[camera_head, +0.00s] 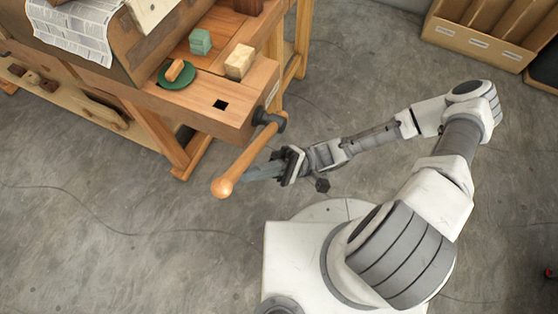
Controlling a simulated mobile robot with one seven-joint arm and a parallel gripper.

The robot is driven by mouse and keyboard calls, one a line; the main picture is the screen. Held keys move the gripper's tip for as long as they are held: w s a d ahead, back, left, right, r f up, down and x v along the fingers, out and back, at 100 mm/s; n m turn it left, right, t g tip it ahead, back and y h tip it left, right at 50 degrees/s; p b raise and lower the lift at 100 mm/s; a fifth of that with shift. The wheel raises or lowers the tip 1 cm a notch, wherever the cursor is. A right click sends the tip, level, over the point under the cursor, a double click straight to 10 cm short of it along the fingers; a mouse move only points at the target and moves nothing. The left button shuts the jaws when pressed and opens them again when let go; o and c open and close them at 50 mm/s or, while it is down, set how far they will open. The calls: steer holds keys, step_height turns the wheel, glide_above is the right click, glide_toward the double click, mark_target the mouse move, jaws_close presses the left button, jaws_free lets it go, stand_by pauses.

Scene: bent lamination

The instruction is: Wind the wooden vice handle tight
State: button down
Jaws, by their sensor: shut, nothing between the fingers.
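The wooden vice handle (248,158) sticks out from the right end of the wooden workbench (200,108). It slants down and left from the dark vice screw hub (270,120) to a round knob (222,187). My gripper (248,174) is shut and empty. Its fingers point left, at the lower part of the handle near the knob. The fingertips appear partly hidden behind the handle; I cannot tell whether they touch it.
On the bench are a green dish with an orange-brown piece (176,74), a green block (201,41), a pale block (240,61) and newspaper (75,25). A cardboard box (485,40) stands at upper right. The floor below the handle is clear.

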steer(key=b+v, duration=0.2)
steer(key=v, duration=1.5)
steer(key=shift+w+d, duration=0.15)
steer(key=d+r+m+t+h+p, duration=0.1)
steer(key=r+t+h, duration=0.5)
steer(key=r, duration=0.7)
steer(key=d+r+m+t+h+p, duration=0.1)
steer(key=d+r+t+h+p, duration=0.3)
steer(key=r+h, duration=0.4)
steer(key=s+d+r+t+h+p, duration=0.1)
steer(key=d+r+t+h+p, duration=0.2)
steer(key=r, duration=1.4)
steer(key=t+h+p, duration=0.1)
steer(key=t+h, duration=0.3)
steer(key=t, duration=0.2)
steer(key=shift+r+m+p, duration=0.4)
